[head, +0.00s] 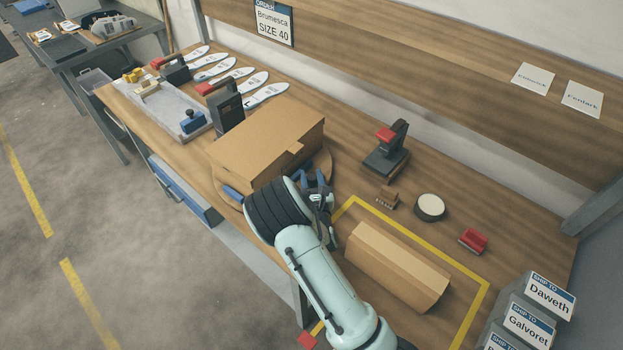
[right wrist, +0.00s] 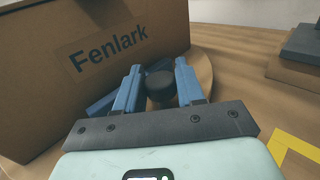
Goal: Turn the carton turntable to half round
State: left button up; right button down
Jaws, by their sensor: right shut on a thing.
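A closed brown carton (head: 262,146) sits on the round wooden turntable (head: 327,168) in the head view. In the right wrist view the carton (right wrist: 95,60) shows a side printed "Fenlark", and the turntable's rim (right wrist: 205,72) shows at its right. My right gripper (head: 317,186) is at the near right edge of the turntable, beside the carton. In the right wrist view its blue fingers stand on either side of a round black knob (right wrist: 160,86), and it is shut on it. A blue piece (head: 232,193) shows at the turntable's near left edge. My left gripper is not in view.
A tape dispenser (head: 387,150), a stamp (head: 387,199), a white-topped round tin (head: 430,207) and a red-topped block (head: 473,241) stand to the right. A long carton (head: 398,264) lies inside yellow tape. Insoles (head: 238,78) and a grey tray (head: 165,107) are to the left.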

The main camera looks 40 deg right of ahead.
jog(key=c, duration=0.8)
grip_release()
jog(key=b+v, duration=0.1)
jog(key=v, duration=0.6)
jog(key=shift+b, duration=0.3)
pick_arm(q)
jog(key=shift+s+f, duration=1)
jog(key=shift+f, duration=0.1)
pick_arm(e)
jog(key=shift+s+a, duration=0.1)
jog(key=shift+s, duration=0.05)
